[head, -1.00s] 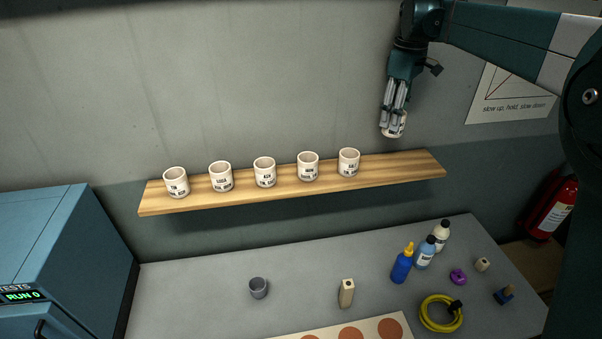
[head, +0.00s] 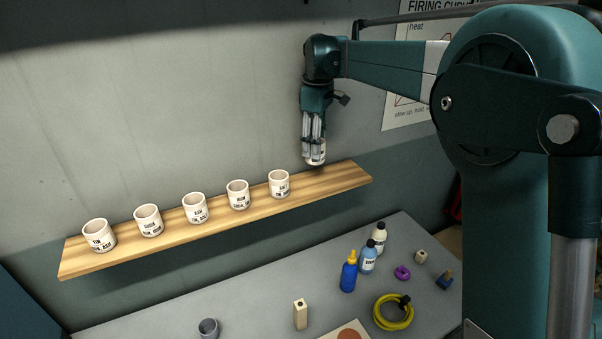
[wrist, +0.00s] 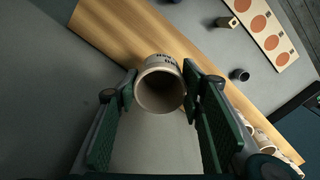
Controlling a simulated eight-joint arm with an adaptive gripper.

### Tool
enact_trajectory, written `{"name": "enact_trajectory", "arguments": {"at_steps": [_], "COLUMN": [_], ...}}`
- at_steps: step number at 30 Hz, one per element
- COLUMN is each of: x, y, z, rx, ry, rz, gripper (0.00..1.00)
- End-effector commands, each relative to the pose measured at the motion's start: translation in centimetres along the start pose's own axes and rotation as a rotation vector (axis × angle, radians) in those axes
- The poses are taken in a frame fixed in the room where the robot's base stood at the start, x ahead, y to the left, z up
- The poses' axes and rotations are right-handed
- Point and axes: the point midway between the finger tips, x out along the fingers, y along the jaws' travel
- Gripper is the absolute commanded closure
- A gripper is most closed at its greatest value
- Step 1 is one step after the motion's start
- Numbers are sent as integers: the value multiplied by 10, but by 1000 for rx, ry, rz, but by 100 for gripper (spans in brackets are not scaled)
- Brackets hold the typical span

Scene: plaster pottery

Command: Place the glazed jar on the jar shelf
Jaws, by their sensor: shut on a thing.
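My gripper (head: 314,158) points down and is shut on the glazed jar (head: 317,153), a white jar with dark lettering. In the wrist view the jar (wrist: 159,86) sits between the two finger pads, its open mouth toward the camera. The jar shelf (head: 325,183) is a long wooden board on the wall. The held jar is over its right part, just right of the row of jars. I cannot tell whether its base touches the board. The shelf also shows under the jar in the wrist view (wrist: 112,32).
Several white labelled jars stand in a row on the shelf, the nearest to my gripper at the right end (head: 279,184). The shelf is bare to the right of the held jar. Below, the bench holds bottles (head: 349,272), a yellow coil (head: 393,312) and a grey cup (head: 208,328).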

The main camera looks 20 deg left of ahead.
Motion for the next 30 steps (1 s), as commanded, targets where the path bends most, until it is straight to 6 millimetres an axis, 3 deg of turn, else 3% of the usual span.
{"name": "enact_trajectory", "arguments": {"at_steps": [9,23,30], "x": [38,46,65], "y": [0,0,0], "z": [0,0,0], "rx": [0,0,0], "ry": [0,0,0], "rz": [0,0,0], "gripper": [75,75,75]}}
